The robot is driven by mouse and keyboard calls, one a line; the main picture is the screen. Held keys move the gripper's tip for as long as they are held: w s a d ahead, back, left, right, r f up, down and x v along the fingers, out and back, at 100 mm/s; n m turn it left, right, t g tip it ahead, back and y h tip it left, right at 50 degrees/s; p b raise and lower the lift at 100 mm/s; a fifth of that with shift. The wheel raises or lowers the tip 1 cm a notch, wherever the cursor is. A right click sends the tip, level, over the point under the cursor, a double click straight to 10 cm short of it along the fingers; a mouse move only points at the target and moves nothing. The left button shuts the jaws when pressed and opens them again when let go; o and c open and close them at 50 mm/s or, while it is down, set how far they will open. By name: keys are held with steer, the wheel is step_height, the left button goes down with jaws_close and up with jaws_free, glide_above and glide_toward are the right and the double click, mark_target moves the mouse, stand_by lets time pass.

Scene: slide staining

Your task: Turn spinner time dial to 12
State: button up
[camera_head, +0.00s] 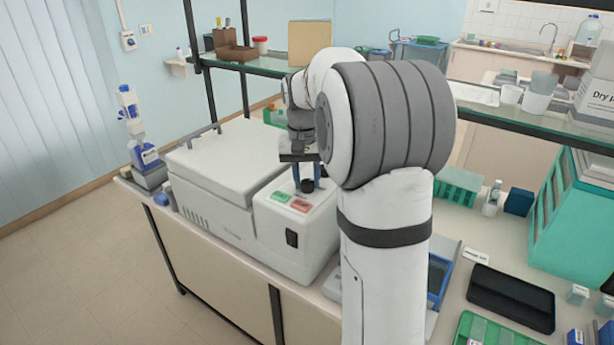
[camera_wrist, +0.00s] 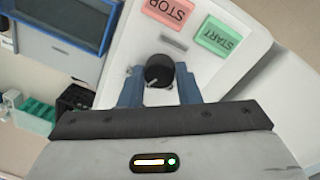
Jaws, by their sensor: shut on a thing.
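The spinner (camera_head: 225,160) is a white machine with a closed lid on the bench. Its black time dial (camera_wrist: 159,72) sits on the top panel, with a light pointer mark toward the lower left in the wrist view. The dial also shows in the head view (camera_head: 307,185). My gripper (camera_wrist: 159,88) is above the panel, with its blue fingers on either side of the dial and shut on it. The red STOP button (camera_wrist: 170,10) and green START button (camera_wrist: 219,38) lie beside the dial. Any scale numbers are not readable.
A rocker switch (camera_head: 292,238) is on the spinner's front. A glass shelf (camera_head: 262,68) runs behind the arm. A black tray (camera_head: 510,298) and a green rack (camera_head: 485,330) lie on the bench to the right.

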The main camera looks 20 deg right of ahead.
mark_target(305, 181)
steer(key=m, duration=0.5)
steer(key=shift+w, duration=0.1)
stand_by(0.5)
steer(key=o, duration=1)
steer(key=shift+c, duration=0.2)
step_height(305, 181, up, 8)
steer(key=shift+w+a+f, duration=0.1)
